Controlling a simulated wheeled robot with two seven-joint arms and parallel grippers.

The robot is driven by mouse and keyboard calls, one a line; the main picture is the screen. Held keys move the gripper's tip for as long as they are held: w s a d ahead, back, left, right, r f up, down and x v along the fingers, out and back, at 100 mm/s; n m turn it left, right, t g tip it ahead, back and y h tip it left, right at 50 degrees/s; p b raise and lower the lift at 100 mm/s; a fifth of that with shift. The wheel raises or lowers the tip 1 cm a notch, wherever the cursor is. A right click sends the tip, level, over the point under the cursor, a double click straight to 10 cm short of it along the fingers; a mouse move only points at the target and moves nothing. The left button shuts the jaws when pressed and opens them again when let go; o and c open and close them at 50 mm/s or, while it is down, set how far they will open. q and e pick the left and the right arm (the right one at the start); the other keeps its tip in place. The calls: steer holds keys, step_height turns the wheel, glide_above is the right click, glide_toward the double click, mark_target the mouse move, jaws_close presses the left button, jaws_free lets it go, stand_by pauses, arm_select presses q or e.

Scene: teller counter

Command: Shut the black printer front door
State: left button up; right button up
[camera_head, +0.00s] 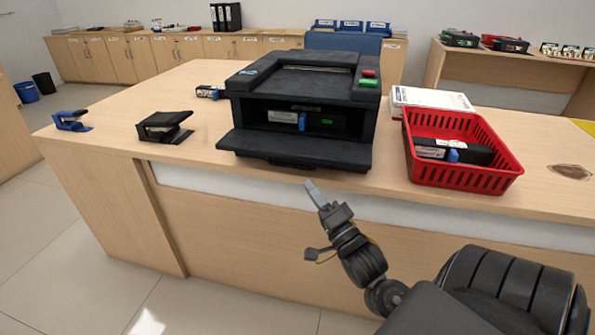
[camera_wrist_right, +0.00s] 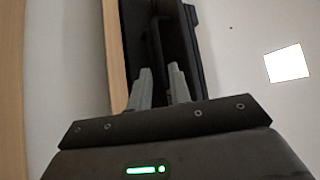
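The black printer (camera_head: 300,88) stands on the teller counter. Its front door (camera_head: 295,150) is folded down and open, lying out level towards the counter's front edge. Inside the opening a cartridge (camera_head: 285,117) with a white label and blue tab shows. My right gripper (camera_head: 314,192) is in front of the counter, below the door and apart from it. In the right wrist view its two fingers (camera_wrist_right: 160,85) stand a little apart with nothing between them; dark parts of the printer (camera_wrist_right: 160,25) show beyond. My left gripper is not in view.
A red basket (camera_head: 462,180) holding a black cartridge (camera_head: 470,151) stands right of the printer, with a white box (camera_head: 432,98) behind it. A black stapler-like item (camera_head: 163,127) and a blue one (camera_head: 71,120) lie left. The counter (camera_head: 210,165) edge is near my gripper.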

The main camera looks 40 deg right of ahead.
mark_target(294, 154)
steer(key=x, duration=0.7)
steer(key=shift+w, duration=0.1)
steer(key=shift+c, duration=0.4)
jaws_close()
